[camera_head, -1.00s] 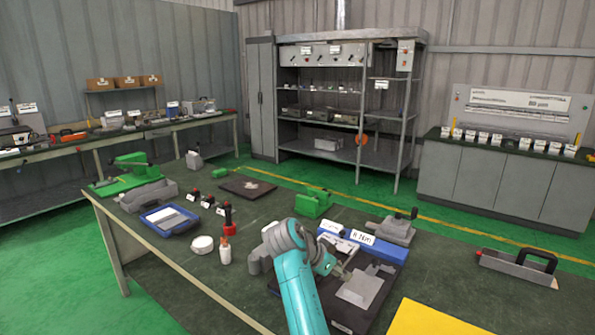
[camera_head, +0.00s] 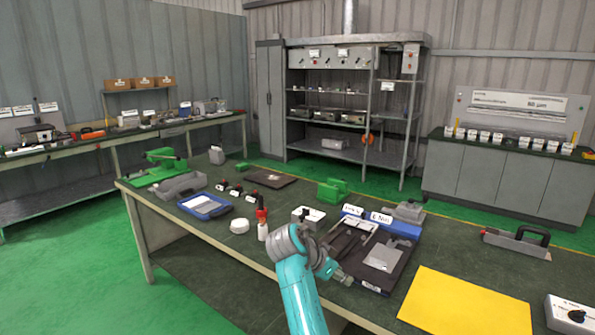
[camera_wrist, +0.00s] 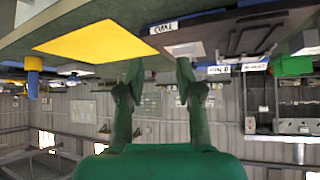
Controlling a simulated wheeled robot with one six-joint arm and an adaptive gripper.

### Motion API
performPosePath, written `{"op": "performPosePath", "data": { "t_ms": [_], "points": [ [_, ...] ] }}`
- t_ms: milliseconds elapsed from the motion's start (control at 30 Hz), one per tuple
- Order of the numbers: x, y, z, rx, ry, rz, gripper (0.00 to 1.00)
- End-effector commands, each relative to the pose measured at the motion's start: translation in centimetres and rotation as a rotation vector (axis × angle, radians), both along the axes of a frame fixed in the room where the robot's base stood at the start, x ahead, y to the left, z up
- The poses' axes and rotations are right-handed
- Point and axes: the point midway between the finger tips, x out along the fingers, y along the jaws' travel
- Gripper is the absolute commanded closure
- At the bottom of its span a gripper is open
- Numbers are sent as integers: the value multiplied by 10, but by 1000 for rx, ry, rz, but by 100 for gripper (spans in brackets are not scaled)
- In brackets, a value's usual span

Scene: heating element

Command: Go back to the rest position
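My teal arm reaches up from the bottom of the head view, with my gripper (camera_head: 344,279) small at its end, by the table's front edge. In the wrist view my gripper (camera_wrist: 160,68) shows two green fingers spread apart with nothing held between them. The worktable (camera_head: 300,262) lies beyond the arm. A dark tray (camera_head: 412,254) with a light grey plate (camera_head: 383,258) on it is just right of my gripper. In the wrist view the picture appears upside down, with the table at the top.
A yellow sheet (camera_head: 465,305) lies right of the tray. A white bottle with a red top (camera_head: 262,229) and a white round tub (camera_head: 239,226) stand left of the arm. A black-handled grey tool (camera_head: 516,242) is at right. Green floor is free at left.

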Motion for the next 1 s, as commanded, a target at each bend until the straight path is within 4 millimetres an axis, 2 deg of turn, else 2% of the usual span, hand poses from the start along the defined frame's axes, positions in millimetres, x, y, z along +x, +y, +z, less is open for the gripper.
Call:
{"op": "performPosePath", "data": {
  "t_ms": [367, 567, 767, 1000],
  "points": [
    [-9, -12, -48, -15, 11, 81, 64],
    [-20, -20, -89, -26, 17, 157, 64],
    [-47, -33, -152, -40, 23, 278, 64],
    [-98, -48, -227, -54, 17, 445, 64]
  ]
}}
